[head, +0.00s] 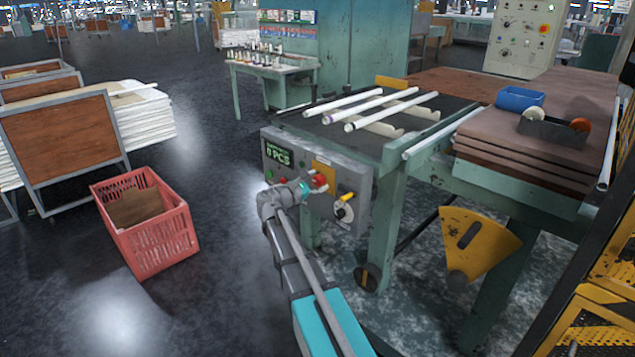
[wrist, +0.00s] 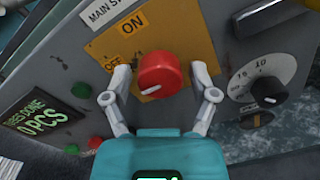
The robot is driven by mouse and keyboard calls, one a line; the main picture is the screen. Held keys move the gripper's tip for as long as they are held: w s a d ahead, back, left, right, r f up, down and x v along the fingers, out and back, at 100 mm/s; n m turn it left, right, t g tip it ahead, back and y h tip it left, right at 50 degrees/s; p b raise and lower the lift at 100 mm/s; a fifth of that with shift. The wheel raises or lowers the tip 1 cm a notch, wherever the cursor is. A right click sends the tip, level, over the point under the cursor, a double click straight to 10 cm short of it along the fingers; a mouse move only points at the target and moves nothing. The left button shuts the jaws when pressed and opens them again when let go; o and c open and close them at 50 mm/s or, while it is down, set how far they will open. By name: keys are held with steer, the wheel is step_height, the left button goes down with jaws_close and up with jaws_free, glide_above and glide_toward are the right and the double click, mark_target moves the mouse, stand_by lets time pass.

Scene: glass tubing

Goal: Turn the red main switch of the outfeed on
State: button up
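The red main switch (wrist: 160,74) is a round red knob on a yellow plate (wrist: 186,42) marked ON at the top and OFF at the left. A pale mark on the knob shows at its lower left, toward the OFF side. In the wrist view my gripper (wrist: 161,76) is open, one finger on each side of the knob, with a small gap at each side. In the head view the red switch (head: 320,181) shows just beyond my gripper (head: 309,186), on the grey control panel (head: 283,145) of the outfeed table; my gripper partly hides the panel.
White tubes (head: 342,102) lie on the table above. A red crate (head: 147,222) stands on the floor left.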

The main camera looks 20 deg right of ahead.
steer(key=c, duration=0.8)
steer(key=shift+o, duration=0.2)
steer(key=shift+m, duration=0.4)
steer(key=m, duration=0.7)
steer(key=shift+m, duration=0.4)
steer(key=m, duration=0.4)
steer(key=shift+p, duration=0.3)
steer(key=m, duration=0.5)
steer(key=shift+y, duration=0.3)
